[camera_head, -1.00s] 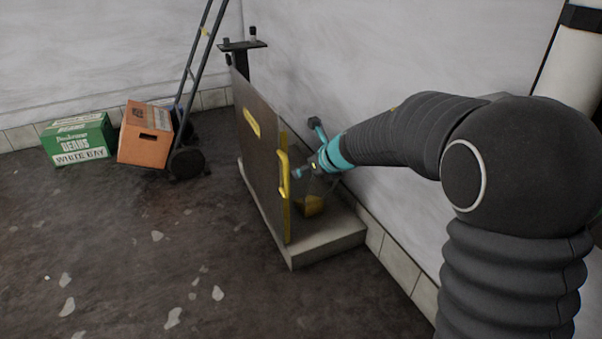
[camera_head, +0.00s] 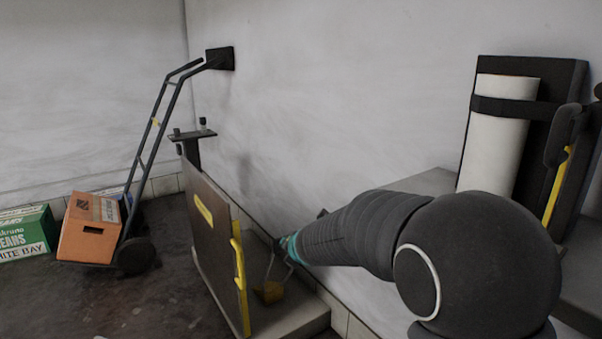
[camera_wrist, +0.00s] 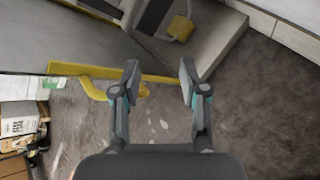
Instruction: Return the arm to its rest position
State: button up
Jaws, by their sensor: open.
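My gripper (camera_wrist: 160,72) is open and empty, with its two fingers apart in the wrist view. In the head view my gripper (camera_head: 282,248) is small and partly hidden behind my own arm. It is to the right of the yellow handle (camera_head: 240,268) on the edge of an upright grey-brown panel (camera_head: 205,225). In the wrist view the yellow handle (camera_wrist: 97,88) lies to the left of the fingers, apart from them as far as I can tell.
A yellow padlock-like object (camera_head: 270,293) is near the low grey plinth (camera_head: 298,318). A hand truck (camera_head: 150,150) holds an orange box (camera_head: 90,228), with a green box (camera_head: 28,235) beside it. A white cylinder (camera_head: 492,135) stands against the wall at right. Floor left of the panel is clear.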

jog(key=s+d+r+m+g+h+p, duration=0.1)
jog(key=s+d+r+m+g+h, duration=0.15)
jog(key=s+d+m, duration=0.7)
jog(key=s+d+r+m+g+h+p, duration=0.1)
jog(key=s+d+m+h, duration=0.3)
jog(key=s+d+m, duration=0.55)
jog(key=s+r+m+y+p, duration=0.1)
jog(key=s+r+m, duration=0.2)
jog(key=s, duration=0.3)
jog(key=s+r+m+y+p, duration=0.1)
jog(key=s+r+m+p, duration=0.1)
jog(key=s+m, duration=0.2)
jog(key=s+r+m+g+y+p, duration=0.1)
jog(key=s+r+m+p, duration=0.1)
jog(key=s, duration=0.7)
jog(key=r+m, duration=0.1)
jog(key=m, duration=0.1)
jog(key=shift+s+a+r+m, duration=0.25)
jog(key=shift+a+r+m, duration=0.05)
jog(key=shift+y, duration=0.25)
